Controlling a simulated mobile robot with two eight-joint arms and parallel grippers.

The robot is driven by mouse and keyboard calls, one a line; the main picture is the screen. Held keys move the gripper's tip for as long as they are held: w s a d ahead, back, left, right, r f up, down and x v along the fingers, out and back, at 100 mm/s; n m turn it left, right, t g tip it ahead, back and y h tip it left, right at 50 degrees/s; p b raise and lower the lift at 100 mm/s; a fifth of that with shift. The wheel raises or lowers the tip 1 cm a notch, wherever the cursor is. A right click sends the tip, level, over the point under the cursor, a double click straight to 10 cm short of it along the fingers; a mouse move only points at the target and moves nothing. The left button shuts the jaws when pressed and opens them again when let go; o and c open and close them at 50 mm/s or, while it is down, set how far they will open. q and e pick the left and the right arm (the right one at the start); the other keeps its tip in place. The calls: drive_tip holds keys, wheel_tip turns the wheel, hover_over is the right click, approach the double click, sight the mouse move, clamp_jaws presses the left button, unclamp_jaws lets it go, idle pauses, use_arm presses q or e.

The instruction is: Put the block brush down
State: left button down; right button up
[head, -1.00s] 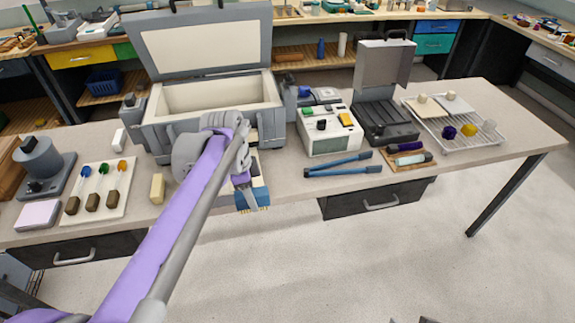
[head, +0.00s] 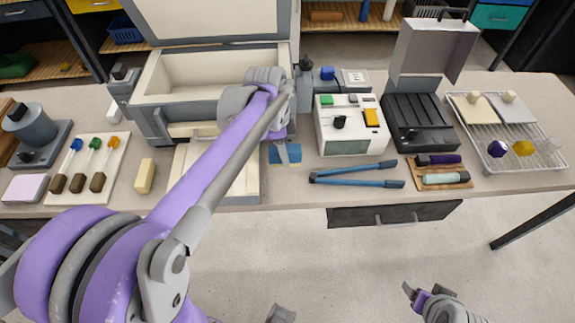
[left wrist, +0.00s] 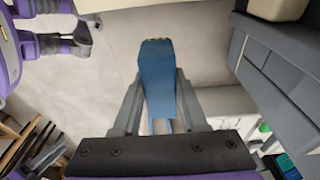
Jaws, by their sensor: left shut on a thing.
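The block brush (head: 286,154) is a blue block, partly hidden behind my left gripper (head: 287,152) in the head view. My left gripper is shut on it, over the bench between the kiln-like box and the white instrument. In the left wrist view the blue brush (left wrist: 157,75) sits between the two grey fingers, with a little yellow at its far end. I cannot tell whether it touches the bench. My right gripper (head: 424,297) is low in the head view, away from the bench; its jaws are too unclear to read.
The open box (head: 215,75) stands behind, with a pale slab (head: 240,180) in front. Blue-handled tongs (head: 355,175) lie to the right, near the white instrument (head: 347,125) and wire rack (head: 510,135). A board with coloured rods (head: 88,165) and a yellow block (head: 145,176) are left.

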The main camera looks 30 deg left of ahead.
use_arm(q)
wheel_tip(320, 180, down, 2)
drive_tip(key=shift+s+f, duration=0.1)
drive_tip(key=shift+f, duration=2.15)
drive_tip(key=shift+f+b, duration=0.1)
drive_tip(key=shift+b, duration=0.2)
drive_tip(key=c, duration=0.9)
unclamp_jaws()
drive_tip(key=shift+f, duration=0.1)
drive_tip(key=o, duration=0.5)
drive_tip(key=shift+c, duration=0.2)
